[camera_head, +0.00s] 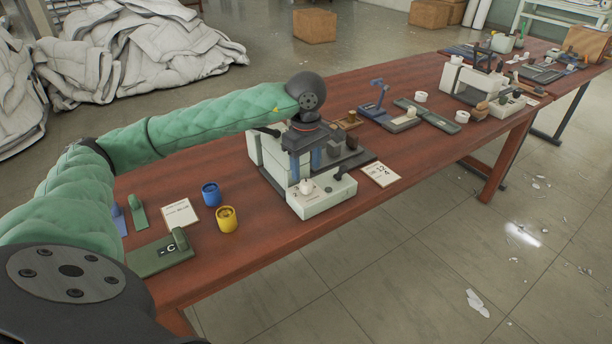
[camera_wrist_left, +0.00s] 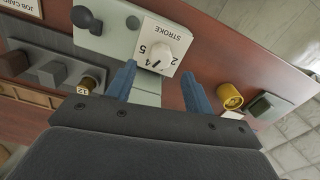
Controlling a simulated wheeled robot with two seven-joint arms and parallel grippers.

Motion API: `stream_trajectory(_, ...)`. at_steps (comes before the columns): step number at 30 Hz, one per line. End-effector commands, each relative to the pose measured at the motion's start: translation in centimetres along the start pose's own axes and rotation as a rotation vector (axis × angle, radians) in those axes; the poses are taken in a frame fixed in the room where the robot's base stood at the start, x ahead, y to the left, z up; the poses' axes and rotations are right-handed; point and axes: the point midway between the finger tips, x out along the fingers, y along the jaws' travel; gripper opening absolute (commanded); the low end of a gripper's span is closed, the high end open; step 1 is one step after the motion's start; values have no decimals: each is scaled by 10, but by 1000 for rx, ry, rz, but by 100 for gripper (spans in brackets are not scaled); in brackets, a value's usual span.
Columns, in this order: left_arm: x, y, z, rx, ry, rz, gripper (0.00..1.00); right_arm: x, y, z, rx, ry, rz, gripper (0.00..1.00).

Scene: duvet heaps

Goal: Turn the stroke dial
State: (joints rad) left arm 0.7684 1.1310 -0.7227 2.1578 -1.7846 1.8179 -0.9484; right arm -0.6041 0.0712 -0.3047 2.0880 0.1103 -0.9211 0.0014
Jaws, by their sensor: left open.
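The stroke dial is a white round knob (camera_head: 306,186) on the front of a pale machine (camera_head: 322,203). In the left wrist view the dial (camera_wrist_left: 157,52) sits on a white plate marked STROKE, with the figures 2, 4 and 5 showing. Which mark it points at I cannot tell. My left gripper (camera_head: 305,166) hangs over the machine, behind the dial. Its two blue fingers (camera_wrist_left: 158,74) are spread apart and empty. In the wrist view the dial lies just beyond the fingertips, between their lines, apart from both. My right gripper is not in view.
A dark ball-topped lever (camera_head: 342,171) stands beside the dial. A job card (camera_head: 382,174) lies right of the machine. A blue cup (camera_head: 211,194) and a yellow cup (camera_head: 227,219) stand to the left. The table's front edge is close to the machine.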

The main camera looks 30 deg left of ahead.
Motion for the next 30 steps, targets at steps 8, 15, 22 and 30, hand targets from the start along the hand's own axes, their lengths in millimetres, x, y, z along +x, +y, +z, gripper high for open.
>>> stream_trajectory(8,-31,0,0,-1,0,-1,52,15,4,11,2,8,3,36)
stream_trajectory(15,-35,0,0,-1,0,-1,52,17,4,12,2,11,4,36)
stream_trajectory(22,-35,0,0,-1,0,-1,52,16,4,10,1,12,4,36)
stream_trajectory(30,-44,0,0,-1,0,-1,52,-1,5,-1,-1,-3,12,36)
